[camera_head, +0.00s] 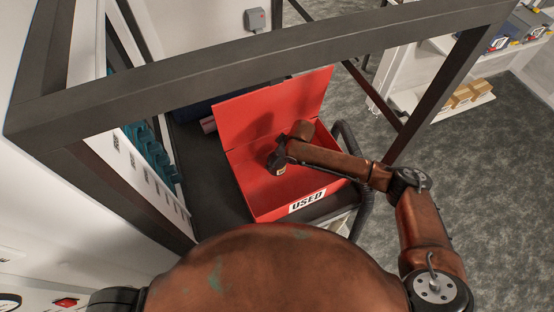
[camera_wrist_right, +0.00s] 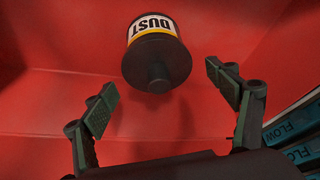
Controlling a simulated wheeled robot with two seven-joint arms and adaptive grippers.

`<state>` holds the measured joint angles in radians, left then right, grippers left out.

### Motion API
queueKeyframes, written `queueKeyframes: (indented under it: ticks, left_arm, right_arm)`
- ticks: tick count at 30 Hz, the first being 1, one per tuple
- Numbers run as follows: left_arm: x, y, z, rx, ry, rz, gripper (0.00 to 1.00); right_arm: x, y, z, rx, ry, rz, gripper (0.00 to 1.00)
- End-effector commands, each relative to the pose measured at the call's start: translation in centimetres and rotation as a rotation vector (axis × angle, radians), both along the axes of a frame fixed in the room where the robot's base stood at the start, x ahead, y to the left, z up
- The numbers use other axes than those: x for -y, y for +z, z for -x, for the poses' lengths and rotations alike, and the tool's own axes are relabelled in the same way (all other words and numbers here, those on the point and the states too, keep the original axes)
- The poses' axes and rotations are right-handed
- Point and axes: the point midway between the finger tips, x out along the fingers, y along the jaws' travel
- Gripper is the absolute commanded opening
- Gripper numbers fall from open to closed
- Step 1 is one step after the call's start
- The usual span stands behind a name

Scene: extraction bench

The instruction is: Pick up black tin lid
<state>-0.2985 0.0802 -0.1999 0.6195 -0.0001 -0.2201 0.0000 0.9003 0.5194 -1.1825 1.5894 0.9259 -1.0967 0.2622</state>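The black tin lid (camera_wrist_right: 157,58) is round with a black knob facing my right wrist camera. It sits on a tin (camera_wrist_right: 150,24) with a white and yellow label reading DUST, which shows upside down. The tin is inside the red box (camera_head: 235,115) marked USED; in the head view it is a small dark shape (camera_head: 278,168). My right gripper (camera_wrist_right: 160,80) is open, with one finger to each side and the lid and knob showing between them. Whether the knob is within the fingertips' reach is hard to tell. My left gripper is out of view.
The red box has an open, raised lid and tall walls. A dark frame (camera_head: 250,62) crosses above it. A black hose (camera_head: 360,170) runs along its right side. Teal pieces marked FLOW (camera_wrist_right: 292,128) show at the right wrist view's edge. Shelves (camera_head: 470,95) stand at the back right.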

Motion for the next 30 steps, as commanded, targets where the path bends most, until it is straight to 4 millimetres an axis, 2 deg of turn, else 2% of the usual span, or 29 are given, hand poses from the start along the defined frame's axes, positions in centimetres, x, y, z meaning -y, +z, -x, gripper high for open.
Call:
queueKeyframes:
  ticks: [2, 14, 23, 30]
  left_arm:
    - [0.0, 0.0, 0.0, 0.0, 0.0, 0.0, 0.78]
    - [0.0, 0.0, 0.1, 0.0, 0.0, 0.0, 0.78]
    - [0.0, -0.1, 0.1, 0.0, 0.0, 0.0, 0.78]
    - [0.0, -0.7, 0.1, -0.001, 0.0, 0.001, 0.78]
  right_arm:
    - [0.0, 0.0, 0.0, 0.0, 0.0, 0.0, 0.73]
    - [0.0, 0.1, 0.0, 0.001, 0.0, 0.001, 0.46]
    - [0.0, 0.3, -0.1, 0.001, 0.0, 0.0, 0.46]
    - [0.0, 2.5, -0.2, 0.004, 0.0, -0.002, 0.46]
